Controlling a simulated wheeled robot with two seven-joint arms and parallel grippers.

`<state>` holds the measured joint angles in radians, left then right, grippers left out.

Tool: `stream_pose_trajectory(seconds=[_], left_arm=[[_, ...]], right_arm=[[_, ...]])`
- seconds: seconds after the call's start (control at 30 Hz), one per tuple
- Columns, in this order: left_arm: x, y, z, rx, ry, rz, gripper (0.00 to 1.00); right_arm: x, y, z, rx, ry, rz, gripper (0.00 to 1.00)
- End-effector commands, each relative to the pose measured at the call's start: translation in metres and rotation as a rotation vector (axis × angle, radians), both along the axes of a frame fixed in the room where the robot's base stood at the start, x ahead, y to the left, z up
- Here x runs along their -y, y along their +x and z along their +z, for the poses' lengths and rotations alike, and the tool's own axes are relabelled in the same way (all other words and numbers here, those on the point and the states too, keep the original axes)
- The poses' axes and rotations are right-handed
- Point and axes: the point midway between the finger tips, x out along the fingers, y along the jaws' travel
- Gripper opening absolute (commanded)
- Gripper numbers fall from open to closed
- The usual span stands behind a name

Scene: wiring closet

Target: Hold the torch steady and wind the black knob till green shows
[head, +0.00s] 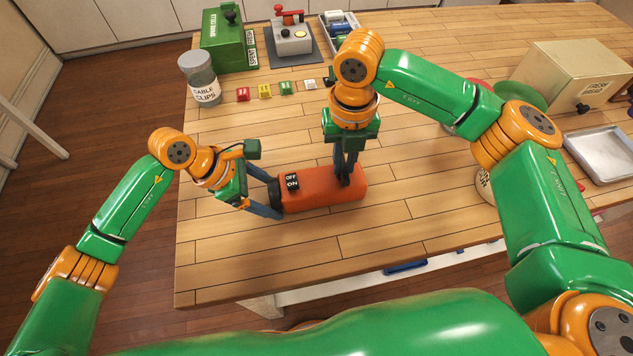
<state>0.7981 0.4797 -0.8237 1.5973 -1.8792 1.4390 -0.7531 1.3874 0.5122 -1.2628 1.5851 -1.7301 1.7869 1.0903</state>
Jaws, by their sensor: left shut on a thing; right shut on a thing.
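The torch (316,197) is an orange-red cylinder lying on its side on the wooden table, with black OFF and ON labels (292,181) near its left end. My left gripper (273,196) is shut around the torch's dark left end, one finger on each side. My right gripper (345,178) points down over the torch's right part and is shut on the black knob there. The knob is mostly hidden by the dark fingers, so its turn cannot be told. No green shows on the visible part of the torch.
A cable clips jar (204,92), green box (227,42), grey device with a red lever (290,40) and small coloured blocks (264,91) stand at the back. A beige fresh bread box (565,75) and metal tray (603,152) are right. The front table is clear.

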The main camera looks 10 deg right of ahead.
Motion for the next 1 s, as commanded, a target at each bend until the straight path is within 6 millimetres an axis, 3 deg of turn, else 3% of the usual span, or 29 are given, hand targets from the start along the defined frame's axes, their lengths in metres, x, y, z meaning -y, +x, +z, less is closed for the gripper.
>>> stream_pose_trajectory(seconds=[0.1, 0.13, 0.23, 0.57, 0.83, 1.0], left_arm=[[0.000, 0.000, 0.000, 0.000, 0.001, -0.004, 0.18], [0.000, 0.000, 0.000, 0.000, 0.001, -0.004, 0.18], [0.000, 0.000, 0.000, 0.000, 0.001, -0.002, 0.18], [0.000, 0.000, 0.000, 0.000, 0.001, -0.001, 0.18], [0.000, 0.000, 0.000, -0.001, 0.001, -0.001, 0.18], [0.000, 0.000, 0.000, -0.001, 0.001, -0.001, 0.18]], right_arm=[[0.001, 0.000, 0.000, -0.001, -0.002, -0.403, 0.00], [0.001, 0.000, 0.000, -0.001, -0.003, -0.388, 0.24], [0.001, 0.000, 0.000, -0.001, -0.002, -0.381, 0.51], [0.000, 0.000, 0.003, 0.002, -0.001, -0.378, 0.52], [0.000, 0.001, 0.047, 0.004, 0.000, -0.378, 0.52], [0.000, 0.000, 0.060, 0.000, -0.001, -0.377, 0.52]])
